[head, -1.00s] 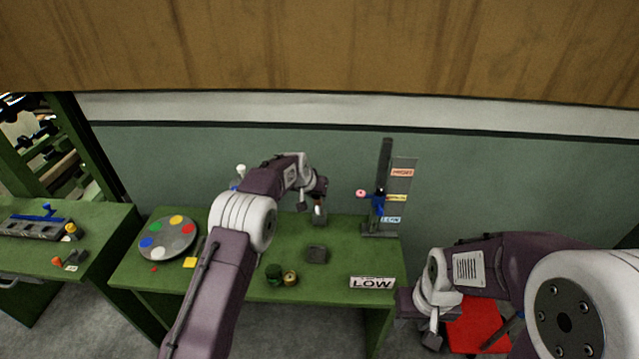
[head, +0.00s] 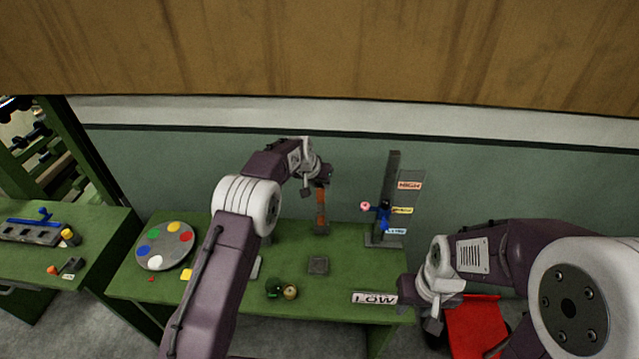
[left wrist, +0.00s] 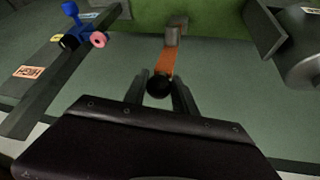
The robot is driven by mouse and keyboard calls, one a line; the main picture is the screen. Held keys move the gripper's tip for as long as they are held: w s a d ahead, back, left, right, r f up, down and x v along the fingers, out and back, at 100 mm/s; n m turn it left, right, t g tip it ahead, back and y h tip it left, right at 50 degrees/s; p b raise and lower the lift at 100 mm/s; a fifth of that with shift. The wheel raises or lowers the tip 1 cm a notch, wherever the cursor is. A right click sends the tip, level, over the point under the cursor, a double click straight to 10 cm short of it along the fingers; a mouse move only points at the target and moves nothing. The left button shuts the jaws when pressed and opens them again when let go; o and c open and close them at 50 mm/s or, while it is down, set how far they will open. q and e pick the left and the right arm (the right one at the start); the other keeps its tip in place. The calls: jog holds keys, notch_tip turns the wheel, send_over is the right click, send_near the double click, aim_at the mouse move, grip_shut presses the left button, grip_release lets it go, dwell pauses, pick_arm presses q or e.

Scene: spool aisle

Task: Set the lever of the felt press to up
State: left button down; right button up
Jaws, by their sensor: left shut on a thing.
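The felt press's lever is an orange bar (head: 321,198) rising nearly upright from a grey block (head: 321,226) at the back of the green table. In the left wrist view the orange bar (left wrist: 168,62) runs from the grey block (left wrist: 176,30) to a black ball knob (left wrist: 158,86). My left gripper (head: 318,182) is at the top of the lever. Its fingers (left wrist: 159,90) are shut around the knob. My right gripper (head: 433,318) hangs near the table's front right corner, away from the lever; its finger opening is unclear.
A grey post (head: 391,190) with a blue slider (head: 384,214), pink knob and level labels stands right of the lever. A disc with coloured spots (head: 165,246) lies at the left.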

pick_arm(q)
jog(key=shift+d, duration=0.1)
jog(key=c, duration=1.3)
grip_release()
jog(key=shift+o, duration=1.2)
jog(key=shift+w, duration=0.1)
jog(key=shift+d, duration=0.1)
jog(key=shift+r, duration=0.2)
jog(key=b+v, duration=0.3)
jog(key=v, duration=0.5)
jog(key=shift+s+r, duration=0.25)
jog(key=shift+s, duration=0.05)
